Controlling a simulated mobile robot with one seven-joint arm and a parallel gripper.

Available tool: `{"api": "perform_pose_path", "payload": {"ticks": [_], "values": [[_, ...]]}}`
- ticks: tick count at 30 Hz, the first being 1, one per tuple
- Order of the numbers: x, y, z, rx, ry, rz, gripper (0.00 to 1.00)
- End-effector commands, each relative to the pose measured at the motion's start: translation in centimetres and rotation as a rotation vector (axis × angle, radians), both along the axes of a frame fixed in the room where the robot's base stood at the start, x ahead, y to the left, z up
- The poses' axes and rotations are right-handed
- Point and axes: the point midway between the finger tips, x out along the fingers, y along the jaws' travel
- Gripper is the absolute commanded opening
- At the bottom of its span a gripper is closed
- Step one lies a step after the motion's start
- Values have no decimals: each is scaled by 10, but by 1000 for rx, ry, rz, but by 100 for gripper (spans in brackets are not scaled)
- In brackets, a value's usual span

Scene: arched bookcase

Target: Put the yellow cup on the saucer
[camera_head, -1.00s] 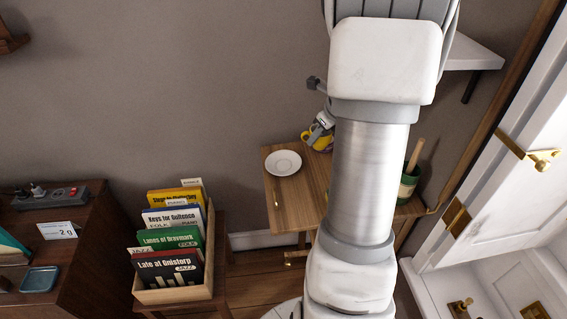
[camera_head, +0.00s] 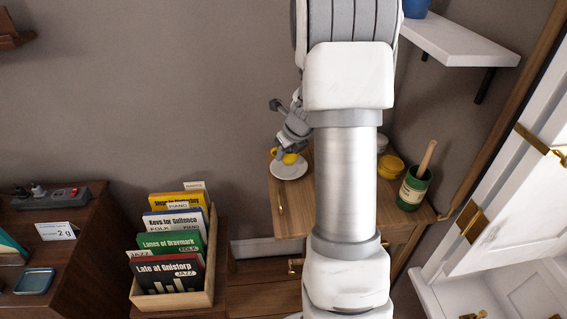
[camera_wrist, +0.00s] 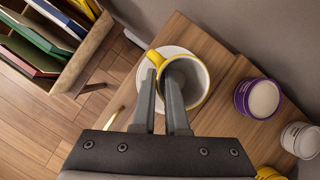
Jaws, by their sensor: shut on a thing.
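The yellow cup (camera_head: 291,158), grey inside, is at the white saucer (camera_head: 289,172) on the small wooden table. In the wrist view the cup (camera_wrist: 204,88) is over the saucer (camera_wrist: 160,108), its handle toward the left. My gripper (camera_wrist: 162,74) is shut on the cup's wall near the handle, with one finger seeming to be inside the rim. In the head view my gripper (camera_head: 290,147) is just above the saucer. Whether the cup's base touches the saucer is hidden.
A purple can (camera_wrist: 258,98) and a white container (camera_wrist: 301,139) stand right of the cup. A yellow pot (camera_head: 391,168) and a green holder with a wooden handle (camera_head: 413,189) are farther right. A record box (camera_head: 180,284) stands left; the table's front left is bare.

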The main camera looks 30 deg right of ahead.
Motion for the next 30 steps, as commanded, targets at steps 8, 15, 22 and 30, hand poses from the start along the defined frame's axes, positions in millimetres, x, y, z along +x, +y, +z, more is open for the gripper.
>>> {"api": "perform_pose_path", "payload": {"ticks": [8,15,22,30], "values": [[0,0,-25,0,0,0,0],[-1,0,-25,1,1,0,36],[-1,0,-25,0,1,0,43],[-8,0,-7,-2,-1,0,43]]}}
